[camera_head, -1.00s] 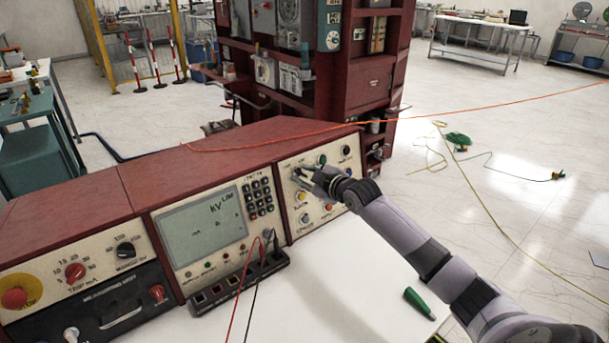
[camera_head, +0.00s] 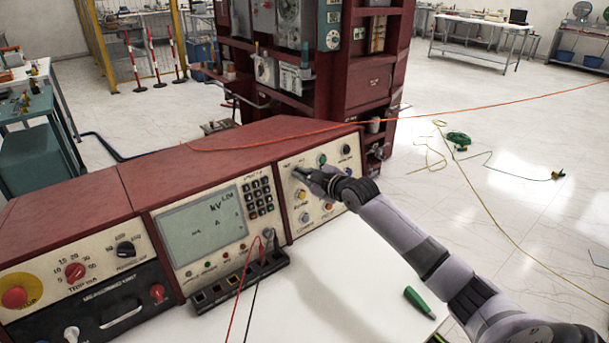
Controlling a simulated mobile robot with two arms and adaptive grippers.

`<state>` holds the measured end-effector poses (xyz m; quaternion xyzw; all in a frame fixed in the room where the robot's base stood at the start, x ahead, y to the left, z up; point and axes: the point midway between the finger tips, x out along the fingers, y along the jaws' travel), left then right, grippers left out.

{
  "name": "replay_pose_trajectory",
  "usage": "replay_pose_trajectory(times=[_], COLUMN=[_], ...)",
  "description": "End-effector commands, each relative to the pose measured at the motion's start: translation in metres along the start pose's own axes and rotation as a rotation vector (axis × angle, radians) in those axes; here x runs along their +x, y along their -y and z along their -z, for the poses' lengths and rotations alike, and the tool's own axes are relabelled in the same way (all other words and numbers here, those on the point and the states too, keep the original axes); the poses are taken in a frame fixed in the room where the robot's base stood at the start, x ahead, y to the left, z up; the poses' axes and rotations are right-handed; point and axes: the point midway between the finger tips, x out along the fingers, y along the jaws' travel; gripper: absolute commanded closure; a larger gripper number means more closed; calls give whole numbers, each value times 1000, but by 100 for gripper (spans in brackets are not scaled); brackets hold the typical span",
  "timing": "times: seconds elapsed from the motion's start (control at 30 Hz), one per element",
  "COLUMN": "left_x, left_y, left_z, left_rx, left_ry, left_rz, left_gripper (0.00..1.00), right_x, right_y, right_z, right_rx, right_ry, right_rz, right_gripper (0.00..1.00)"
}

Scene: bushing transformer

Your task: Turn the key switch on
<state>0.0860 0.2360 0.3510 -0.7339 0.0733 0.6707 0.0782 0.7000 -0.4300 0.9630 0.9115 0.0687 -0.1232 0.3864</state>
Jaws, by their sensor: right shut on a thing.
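The red control console (camera_head: 234,150) stands on a white table and carries cream panels. My right gripper (camera_head: 302,172) is at the upper left of its right-hand panel (camera_head: 330,205), with its fingers shut on a small control there. That control looks like the key switch, but the fingers hide most of it, so I cannot tell how it is turned. The grey display (camera_head: 203,228) left of this panel shows "kV" and small digits. My left gripper is out of view.
Coloured buttons sit close around my right gripper, including a yellow one (camera_head: 302,196). Red and black leads (camera_head: 246,285) hang from the terminal strip. A green object (camera_head: 419,302) lies on the white tabletop (camera_head: 340,275), which is otherwise mostly clear.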

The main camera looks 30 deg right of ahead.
Motion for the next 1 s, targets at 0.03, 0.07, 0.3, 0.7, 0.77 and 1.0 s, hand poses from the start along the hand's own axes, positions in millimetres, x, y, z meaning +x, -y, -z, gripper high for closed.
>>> replay_pose_trajectory(times=[0.03, 0.07, 0.3, 0.7, 0.77, 1.0], left_x=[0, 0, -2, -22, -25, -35], left_y=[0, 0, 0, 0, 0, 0], left_z=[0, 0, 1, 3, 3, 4], left_rx=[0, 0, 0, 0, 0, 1], left_ry=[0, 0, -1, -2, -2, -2], left_rz=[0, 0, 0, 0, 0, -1], left_gripper=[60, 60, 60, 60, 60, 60], right_x=[0, 0, 0, -1, -1, 0], right_y=[0, 0, 0, -2, -2, -1], right_z=[0, 0, 0, 1, 1, 0], right_rx=[0, 0, 22, 263, 318, 548], right_ry=[1, 1, 1, 2, 2, 3], right_rz=[1, 1, 3, 18, 21, 36], right_gripper=[100, 100, 100, 100, 100, 100])
